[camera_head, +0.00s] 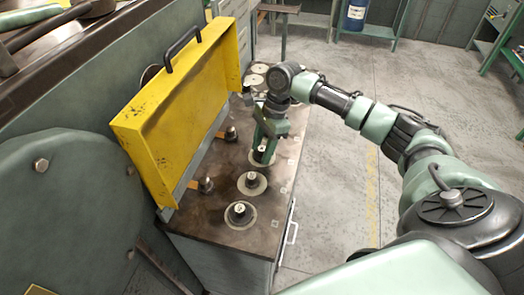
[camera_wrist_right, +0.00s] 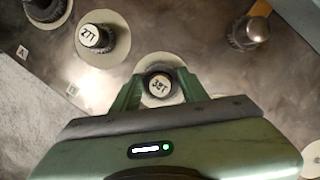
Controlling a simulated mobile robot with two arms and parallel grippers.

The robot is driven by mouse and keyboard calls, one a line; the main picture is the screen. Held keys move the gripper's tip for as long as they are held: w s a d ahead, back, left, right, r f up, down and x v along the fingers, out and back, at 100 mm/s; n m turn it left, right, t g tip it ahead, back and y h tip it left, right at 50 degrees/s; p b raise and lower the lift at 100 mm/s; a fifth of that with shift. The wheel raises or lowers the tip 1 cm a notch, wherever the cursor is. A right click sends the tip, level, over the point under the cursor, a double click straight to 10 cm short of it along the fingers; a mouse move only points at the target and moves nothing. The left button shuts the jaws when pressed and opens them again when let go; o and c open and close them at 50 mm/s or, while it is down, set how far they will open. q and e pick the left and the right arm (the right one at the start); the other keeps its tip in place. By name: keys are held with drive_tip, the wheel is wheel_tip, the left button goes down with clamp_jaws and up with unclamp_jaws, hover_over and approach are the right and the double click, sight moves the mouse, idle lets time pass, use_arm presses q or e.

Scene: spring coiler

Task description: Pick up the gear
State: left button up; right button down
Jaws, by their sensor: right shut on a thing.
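My right gripper (camera_head: 264,140) reaches down over the machine top. Its two green fingers are shut on a dark gear with a pale hub cap. In the right wrist view this gear (camera_wrist_right: 159,86) sits between the fingers of the gripper (camera_wrist_right: 160,80), and its cap reads about "39T". A pale round disc shows around or beneath it. A gear marked "27T" (camera_wrist_right: 95,38) stands beside it on its own pale disc. In the head view, two other gears stand nearer me, a middle one (camera_head: 251,181) and a larger near one (camera_head: 240,212). My left gripper is not in view.
A yellow guard (camera_head: 185,110) with a black handle stands raised left of the gears. Dark knobs on posts, one near (camera_head: 206,185) and one farther (camera_head: 231,134), stand between guard and gears. The floor to the right is open.

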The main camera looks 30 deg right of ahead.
sight(262, 148)
drive_tip(key=shift+r, duration=0.15)
wheel_tip(262, 148, up, 20)
idle(0.3)
idle(0.4)
